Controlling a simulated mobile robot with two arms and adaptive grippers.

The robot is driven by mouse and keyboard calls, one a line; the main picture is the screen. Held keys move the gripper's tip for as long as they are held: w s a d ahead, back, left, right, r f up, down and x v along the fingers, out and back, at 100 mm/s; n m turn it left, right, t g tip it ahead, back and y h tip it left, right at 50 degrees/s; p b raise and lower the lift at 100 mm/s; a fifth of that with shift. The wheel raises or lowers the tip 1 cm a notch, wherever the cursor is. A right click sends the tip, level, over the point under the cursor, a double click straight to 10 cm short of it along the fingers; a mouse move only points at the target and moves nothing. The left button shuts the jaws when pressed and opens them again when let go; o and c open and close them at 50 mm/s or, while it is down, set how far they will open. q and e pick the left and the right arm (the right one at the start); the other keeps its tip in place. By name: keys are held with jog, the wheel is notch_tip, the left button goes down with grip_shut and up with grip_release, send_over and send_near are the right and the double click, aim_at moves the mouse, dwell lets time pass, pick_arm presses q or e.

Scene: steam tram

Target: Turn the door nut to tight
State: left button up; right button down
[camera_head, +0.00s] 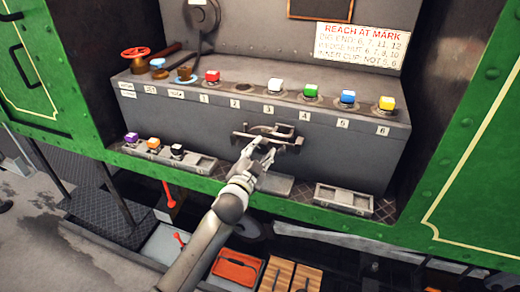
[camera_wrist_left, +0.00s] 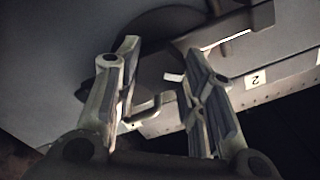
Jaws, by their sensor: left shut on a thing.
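The door fitting (camera_head: 285,132), a dark metal bar with a bent handle, is on the front face of the grey box, below the marks 2 to 4. I take it for the door nut. My left gripper (camera_head: 262,147) reaches up to it from below, with its fingers at the fitting. In the left wrist view my left gripper (camera_wrist_left: 163,62) has its two fingers on either side of the fitting, with some space showing between them. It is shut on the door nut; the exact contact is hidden. My right gripper is not in view.
Coloured cubes and a red handwheel (camera_head: 135,53) stand along the ledge above. A low tray (camera_head: 346,197) lies right of my arm, and another tray (camera_head: 195,165) with small cubes is to the left. A green side wall (camera_head: 480,170) bounds the right.

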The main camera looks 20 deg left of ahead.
pick_arm(q)
jog(key=m+p, duration=0.1)
jog(key=m, duration=0.4)
jog(key=shift+r+m, duration=0.1)
jog(key=shift+m, duration=0.2)
jog(key=m+p, duration=0.1)
jog(key=m, duration=0.3)
jog(key=shift+m, duration=0.3)
jog(key=o, duration=0.7)
jog(key=shift+o, duration=0.2)
jog(key=s, duration=1.2)
jog(key=shift+a, duration=0.2)
